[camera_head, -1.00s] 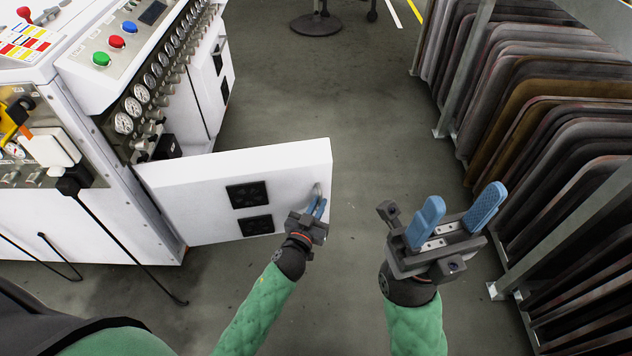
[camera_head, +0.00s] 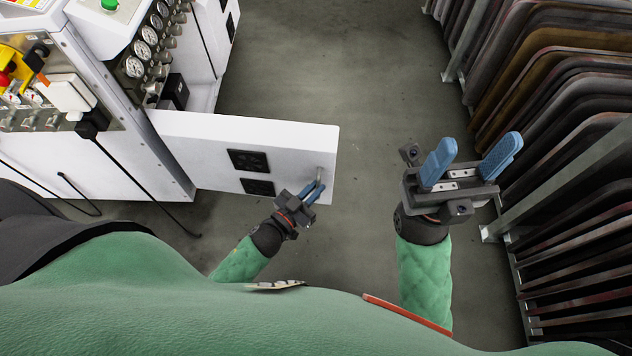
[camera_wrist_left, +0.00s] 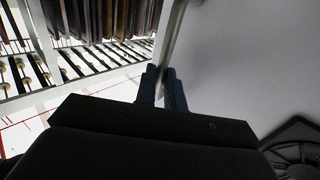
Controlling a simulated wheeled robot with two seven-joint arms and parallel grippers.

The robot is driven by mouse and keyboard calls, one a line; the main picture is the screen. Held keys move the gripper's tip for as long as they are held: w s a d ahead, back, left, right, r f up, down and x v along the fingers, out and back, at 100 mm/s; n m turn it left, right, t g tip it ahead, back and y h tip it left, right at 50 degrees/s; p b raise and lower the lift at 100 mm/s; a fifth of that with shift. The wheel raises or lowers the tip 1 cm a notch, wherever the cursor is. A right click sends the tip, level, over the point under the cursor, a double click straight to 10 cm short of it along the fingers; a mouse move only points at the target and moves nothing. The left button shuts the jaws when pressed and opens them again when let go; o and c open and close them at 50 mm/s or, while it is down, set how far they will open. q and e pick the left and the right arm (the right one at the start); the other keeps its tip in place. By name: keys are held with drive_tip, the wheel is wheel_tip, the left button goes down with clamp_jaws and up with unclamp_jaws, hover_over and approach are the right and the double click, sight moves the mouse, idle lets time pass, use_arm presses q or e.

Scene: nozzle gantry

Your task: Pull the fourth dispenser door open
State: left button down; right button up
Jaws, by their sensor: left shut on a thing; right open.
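A white dispenser door (camera_head: 205,148) with two black vents stands swung out from the white machine in the head view. My left gripper (camera_head: 314,190) is shut on the door's metal handle (camera_head: 320,174), close to the door's free edge. In the left wrist view the blue fingers (camera_wrist_left: 162,88) are close together beside the pale door face (camera_wrist_left: 235,60); the handle between them is hard to make out. My right gripper (camera_head: 471,160) is open and empty, to the right of the door and apart from it.
The white machine (camera_head: 100,165) with gauges and a green button stands at the left. A rack of dark panels (camera_head: 570,110) lines the right side. Grey floor (camera_head: 340,70) between them is clear. Black rods and cables reach the floor by the machine.

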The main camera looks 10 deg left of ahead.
idle(0.3)
use_arm(q)
drive_tip(key=c, duration=1.5)
unclamp_jaws()
drive_tip(key=p+v, duration=0.1)
drive_tip(key=v, duration=0.6)
drive_tip(key=shift+s+a, duration=0.15)
drive_tip(key=shift+s, duration=0.25)
